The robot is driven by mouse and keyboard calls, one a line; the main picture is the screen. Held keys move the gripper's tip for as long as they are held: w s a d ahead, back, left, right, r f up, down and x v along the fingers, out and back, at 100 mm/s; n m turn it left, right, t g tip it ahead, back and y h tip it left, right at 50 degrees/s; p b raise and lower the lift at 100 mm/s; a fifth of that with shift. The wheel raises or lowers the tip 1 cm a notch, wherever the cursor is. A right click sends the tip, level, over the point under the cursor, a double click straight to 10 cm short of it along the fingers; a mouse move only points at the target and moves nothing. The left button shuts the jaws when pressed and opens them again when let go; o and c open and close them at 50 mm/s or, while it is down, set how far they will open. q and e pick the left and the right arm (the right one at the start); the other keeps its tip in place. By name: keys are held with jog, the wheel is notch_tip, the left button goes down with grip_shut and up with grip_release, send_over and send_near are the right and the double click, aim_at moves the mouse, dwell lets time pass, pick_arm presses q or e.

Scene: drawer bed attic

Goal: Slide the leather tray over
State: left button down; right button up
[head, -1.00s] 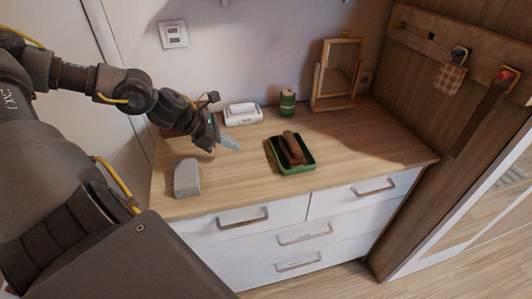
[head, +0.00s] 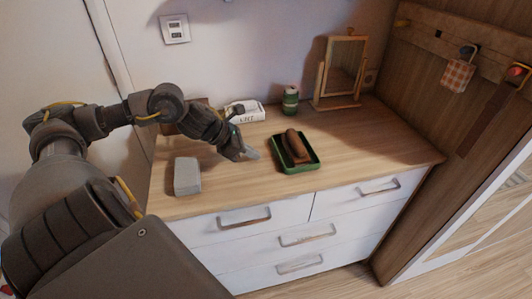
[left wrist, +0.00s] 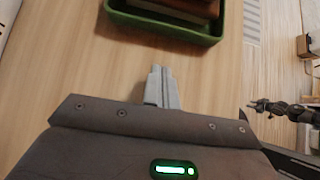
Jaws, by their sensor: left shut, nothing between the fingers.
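A shallow green tray (head: 312,165) rests on the wooden dresser top, right of centre. A brown, rounded object (head: 296,145) lies in it; I cannot tell whether it is leather. My left gripper (head: 251,153) is shut and empty, just left of the tray, low over the dresser top. In the left wrist view, the closed fingertips (left wrist: 161,72) point at the near green wall of the tray (left wrist: 165,27), with a small strip of bare wood between. Most of the tray is cut off at the top of that view.
A grey block (head: 187,176) stands at the front left of the dresser top (head: 375,140). A white box (head: 248,115), a green can (head: 290,100) and a wooden framed mirror (head: 341,75) stand along the back. Right of the tray the top is clear.

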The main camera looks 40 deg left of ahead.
aim_at(277, 157)
pick_arm(q)
jog(key=w+d+p, duration=0.2)
jog(key=w, duration=0.1)
jog(key=shift+d+f, duration=0.1)
jog(key=shift+d, duration=0.2)
jog(key=shift+w+d, duration=0.15)
jog(key=shift+w+p, duration=0.2)
jog(key=shift+p, duration=0.15)
jog(key=shift+d, duration=0.1)
pick_arm(e)
jog(key=shift+s+d+r, duration=0.5)
jog(key=shift+s+d, duration=0.05)
jog(key=shift+d, duration=0.1)
